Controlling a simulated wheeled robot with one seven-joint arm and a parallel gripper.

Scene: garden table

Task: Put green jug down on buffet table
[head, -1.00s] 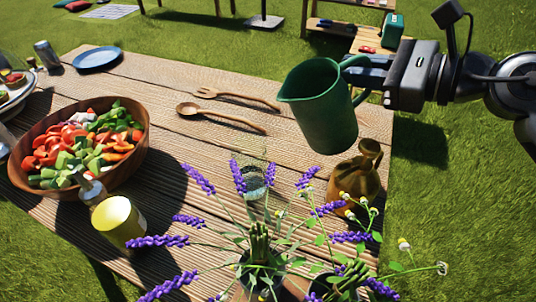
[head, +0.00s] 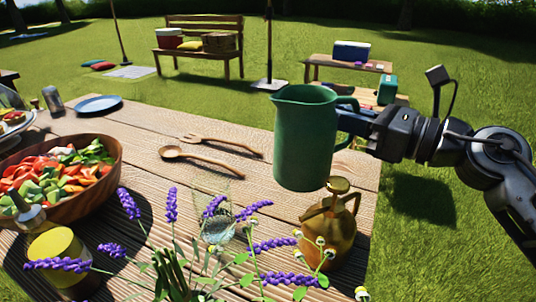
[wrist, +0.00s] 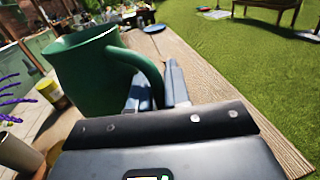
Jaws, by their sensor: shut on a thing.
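The green jug (head: 303,140) is upright in the head view, at the right part of the wooden table (head: 150,135). My gripper (head: 347,122) comes from the right and is shut on the jug's handle. In the wrist view the jug (wrist: 85,75) fills the upper left, with my gripper's fingers (wrist: 155,90) at its handle. The jug appears to be held above the tabletop; its exact height is hard to tell. Its base is near the brown jug in the picture.
A brown-gold jug (head: 328,230) stands just below the green jug in the picture. A clear glass (head: 217,225), lavender flowers (head: 170,205), a salad bowl (head: 85,195), wooden spoon (head: 180,153), fork (head: 215,142) and blue plate (head: 98,104) are around. Bare boards lie behind the spoon and fork.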

